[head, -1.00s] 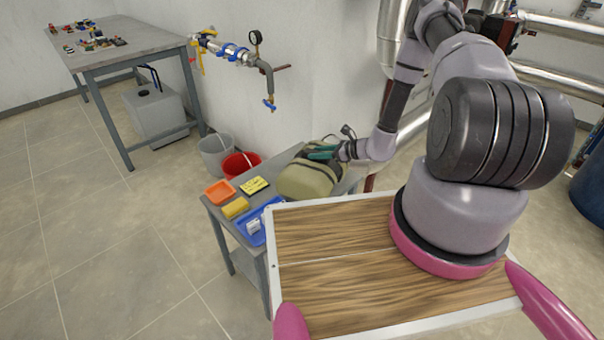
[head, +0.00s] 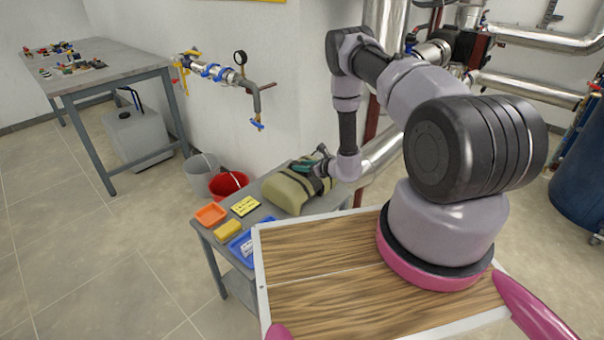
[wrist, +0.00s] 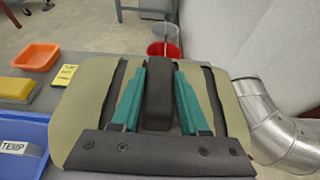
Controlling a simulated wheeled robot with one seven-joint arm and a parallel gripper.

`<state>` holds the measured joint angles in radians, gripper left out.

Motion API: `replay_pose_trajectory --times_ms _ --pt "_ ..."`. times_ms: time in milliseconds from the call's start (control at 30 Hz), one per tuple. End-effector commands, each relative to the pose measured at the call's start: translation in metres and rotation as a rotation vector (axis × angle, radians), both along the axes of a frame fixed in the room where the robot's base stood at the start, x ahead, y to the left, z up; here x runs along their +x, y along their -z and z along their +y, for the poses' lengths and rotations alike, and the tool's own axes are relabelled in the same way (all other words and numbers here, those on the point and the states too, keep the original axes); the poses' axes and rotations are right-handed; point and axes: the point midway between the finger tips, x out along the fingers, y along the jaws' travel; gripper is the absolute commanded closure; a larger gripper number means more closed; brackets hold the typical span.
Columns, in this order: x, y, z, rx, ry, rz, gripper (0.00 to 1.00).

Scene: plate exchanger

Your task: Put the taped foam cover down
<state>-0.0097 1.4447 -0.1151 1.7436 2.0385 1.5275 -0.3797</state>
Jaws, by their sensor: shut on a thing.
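The taped foam cover (head: 288,192) is a khaki, rounded block with dark tape bands. It rests on or just above the far right part of the small grey table (head: 262,222); the head view does not settle whether it touches. In the wrist view the cover (wrist: 88,110) fills the middle, with dark straps and a dark raised grip along its centre. My gripper (wrist: 158,95) has its two teal fingers on either side of that dark grip and is shut on it. The gripper also shows in the head view (head: 312,166), at the cover's top right. The cover's underside is hidden.
An orange tray (head: 211,214), a yellow label card (head: 245,205), a yellow sponge (head: 228,229) and a blue tray (head: 240,246) occupy the table's left side. A red bucket (head: 228,184) and a grey bucket (head: 200,172) stand behind it. A silver pipe (wrist: 275,120) runs close on the right.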

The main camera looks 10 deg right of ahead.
Motion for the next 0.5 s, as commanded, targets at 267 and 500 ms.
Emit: replay_pose_trajectory --times_ms 267,500 --pt "-0.001 0.030 0.000 0.000 0.000 0.001 1.00" --pt "-0.001 0.030 0.000 -0.001 -0.001 0.003 0.26"
